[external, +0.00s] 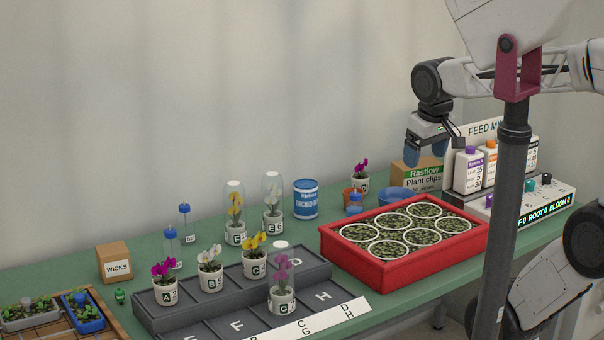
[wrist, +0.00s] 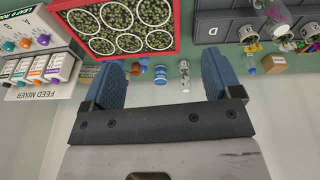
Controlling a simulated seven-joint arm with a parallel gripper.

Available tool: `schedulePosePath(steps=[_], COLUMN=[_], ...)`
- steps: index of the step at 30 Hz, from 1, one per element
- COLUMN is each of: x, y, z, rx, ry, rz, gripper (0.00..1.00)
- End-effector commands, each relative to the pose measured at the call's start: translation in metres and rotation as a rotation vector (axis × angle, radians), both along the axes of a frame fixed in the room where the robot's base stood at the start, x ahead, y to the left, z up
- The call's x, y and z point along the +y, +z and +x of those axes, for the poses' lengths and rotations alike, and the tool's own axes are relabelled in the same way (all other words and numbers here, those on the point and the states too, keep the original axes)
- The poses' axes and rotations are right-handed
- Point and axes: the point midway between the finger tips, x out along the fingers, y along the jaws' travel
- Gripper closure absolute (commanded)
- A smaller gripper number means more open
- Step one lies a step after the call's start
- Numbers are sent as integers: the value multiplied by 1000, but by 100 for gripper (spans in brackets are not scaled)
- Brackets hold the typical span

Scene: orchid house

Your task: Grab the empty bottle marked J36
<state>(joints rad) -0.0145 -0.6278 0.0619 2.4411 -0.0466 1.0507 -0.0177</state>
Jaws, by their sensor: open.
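Two clear bottles with blue caps stand at the back left of the table in the external view, a taller-set one (external: 184,224) behind and a nearer one (external: 171,248). A third blue-capped bottle (external: 354,205) stands behind the red tray, its lower part hidden. The labels are too small to read, so I cannot tell which bottle is J36. My gripper (external: 426,153) is open and empty, raised above the back right of the table near the plant clips box. In the wrist view its two blue fingers (wrist: 163,62) are wide apart with nothing between them.
A red tray of round pots (external: 400,267) fills the table's right middle. A blue can (external: 306,199), glass-covered orchids (external: 235,213) and a blue bowl (external: 397,195) stand along the back. The feed mixer (external: 525,205) is at right. Grey stepped trays (external: 210,307) hold orchids in front.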

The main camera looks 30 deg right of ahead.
Motion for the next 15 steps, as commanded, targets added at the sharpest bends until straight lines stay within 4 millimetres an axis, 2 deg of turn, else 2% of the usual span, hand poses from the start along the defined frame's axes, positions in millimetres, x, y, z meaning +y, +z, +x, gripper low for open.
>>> schedulePosePath(steps=[8,15], x=[7,23], y=[13,28], z=[41,97], rx=[45,107], ry=[173,403], rz=[-111,-263], gripper=[16,16])
